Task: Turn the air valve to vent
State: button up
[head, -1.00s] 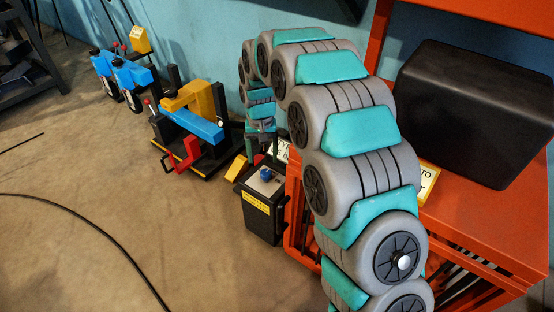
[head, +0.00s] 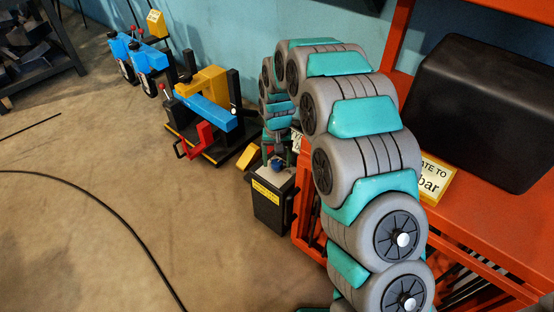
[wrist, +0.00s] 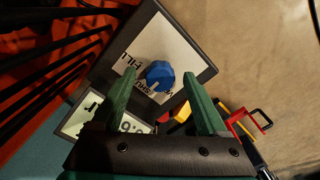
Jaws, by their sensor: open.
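The air valve is a blue knob (wrist: 160,74) on the pale top plate (wrist: 181,50) of a dark box (head: 270,203). The plate carries black lettering; "FILL" is readable at one side, and the other words are partly covered. A pale pointer mark on the knob faces the lower left in the wrist view, toward the middle word. My gripper (wrist: 158,76) is open above the box, its two green fingers on either side of the knob in the picture. I cannot tell whether they touch it. In the head view the knob (head: 277,166) shows just below my gripper (head: 275,150).
An orange bench (head: 482,232) with a black case (head: 485,110) stands at the right, behind my arm. A white number sign (wrist: 100,122) lies beside the box. A blue, yellow and red machine (head: 210,105) stands left of it. A black cable (head: 100,208) crosses the open floor.

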jog(key=shift+c, duration=0.3)
grip_shut()
jog(key=shift+n, duration=0.3)
jog(key=n, duration=0.5)
jog(key=shift+r+p, duration=0.1)
jog(key=shift+p, duration=0.25)
jog(key=n, duration=0.6)
dwell(0.4)
jog(key=shift+o, duration=0.3)
grip_release()
jog(key=shift+d, duration=0.1)
